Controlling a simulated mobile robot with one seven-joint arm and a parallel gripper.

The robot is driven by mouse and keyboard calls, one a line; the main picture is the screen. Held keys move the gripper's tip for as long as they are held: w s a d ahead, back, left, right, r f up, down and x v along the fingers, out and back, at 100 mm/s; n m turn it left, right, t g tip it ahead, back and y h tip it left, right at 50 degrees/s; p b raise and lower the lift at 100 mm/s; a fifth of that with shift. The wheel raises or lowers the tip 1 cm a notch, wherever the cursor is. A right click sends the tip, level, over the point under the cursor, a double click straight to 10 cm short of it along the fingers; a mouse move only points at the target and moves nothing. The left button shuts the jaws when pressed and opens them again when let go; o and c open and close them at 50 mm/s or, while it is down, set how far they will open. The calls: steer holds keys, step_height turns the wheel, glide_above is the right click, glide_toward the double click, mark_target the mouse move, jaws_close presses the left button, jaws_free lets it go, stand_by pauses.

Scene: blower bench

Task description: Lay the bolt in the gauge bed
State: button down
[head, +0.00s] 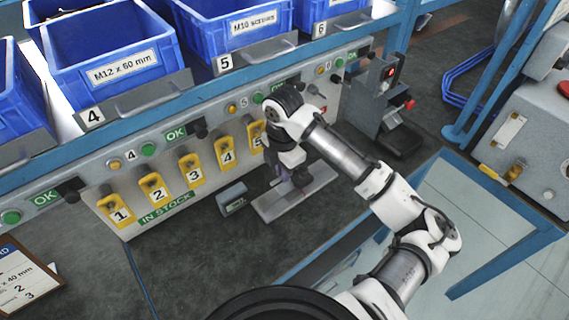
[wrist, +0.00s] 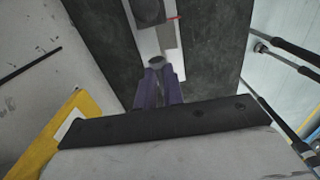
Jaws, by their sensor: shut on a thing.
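My gripper (head: 284,176) is low over the pale gauge plate (head: 318,186) on the bench in the head view. In the wrist view its purple fingers (wrist: 158,80) are shut on the bolt, whose grey round end (wrist: 156,61) shows between the fingertips. The rest of the bolt is hidden by the fingers. The gauge (wrist: 147,40) runs ahead of the fingertips as a pale strip, with a dark block and a red mark at its far end. I cannot tell whether the bolt touches the bed.
A small grey readout box (head: 232,198) stands left of the gauge plate. Behind is a panel with yellow numbered tags (head: 190,169), under blue bins (head: 112,62). A grey device with a red knob (head: 386,105) stands at the back right.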

steer(key=shift+f, duration=0.1)
stand_by(0.5)
steer(key=shift+f+b, duration=2.55)
steer(key=shift+f, duration=0.75)
steer(key=c, duration=1.4)
jaws_free()
steer(key=shift+c, duration=0.2)
steer(key=shift+r, duration=0.1)
step_height(320, 180, up, 14)
steer(key=shift+f+b, duration=0.15)
steer(key=shift+b, duration=0.25)
